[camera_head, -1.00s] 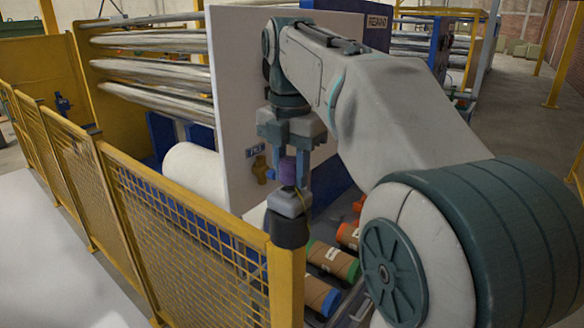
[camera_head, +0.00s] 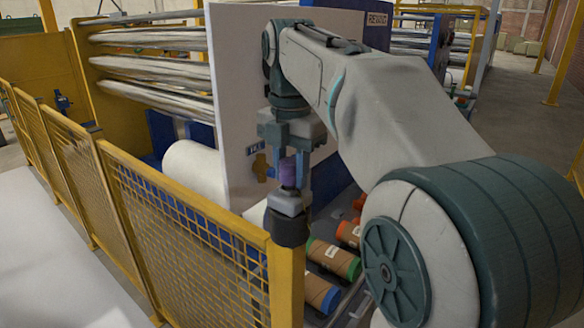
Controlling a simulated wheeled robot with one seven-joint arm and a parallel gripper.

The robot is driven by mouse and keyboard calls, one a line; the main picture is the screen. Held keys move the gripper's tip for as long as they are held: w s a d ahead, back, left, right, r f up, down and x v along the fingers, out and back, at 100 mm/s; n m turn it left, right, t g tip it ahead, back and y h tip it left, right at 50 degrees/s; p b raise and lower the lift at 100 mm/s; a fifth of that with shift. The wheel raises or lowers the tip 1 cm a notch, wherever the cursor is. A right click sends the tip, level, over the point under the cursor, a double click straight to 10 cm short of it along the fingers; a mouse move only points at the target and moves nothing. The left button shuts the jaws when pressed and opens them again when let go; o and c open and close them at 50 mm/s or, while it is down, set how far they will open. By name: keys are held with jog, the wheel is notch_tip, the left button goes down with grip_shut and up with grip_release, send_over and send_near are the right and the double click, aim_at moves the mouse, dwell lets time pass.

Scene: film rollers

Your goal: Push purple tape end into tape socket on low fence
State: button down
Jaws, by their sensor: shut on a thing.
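My gripper (camera_head: 288,176) points straight down above the corner post of the yellow low fence (camera_head: 286,285). Its two blue fingers are shut on the purple tape end (camera_head: 287,170). Directly below the purple piece is a grey and black socket fitting (camera_head: 289,218) on top of the fence post. The purple piece looks in line with the fitting. A dark part shows between them, and I cannot tell whether they touch or how deep the purple piece sits.
A white upright panel (camera_head: 232,110) stands close behind my gripper, with a yellow fitting (camera_head: 259,166) on it. Brown cores with coloured ends (camera_head: 335,260) lie right of the post. Mesh fence (camera_head: 180,230) runs left. A white roll (camera_head: 192,170) is behind it.

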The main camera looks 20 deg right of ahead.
jog(key=shift+f, duration=0.4)
jog(key=c, duration=0.9)
grip_release()
jog(key=shift+c, duration=0.2)
jog(key=shift+r, duration=0.1)
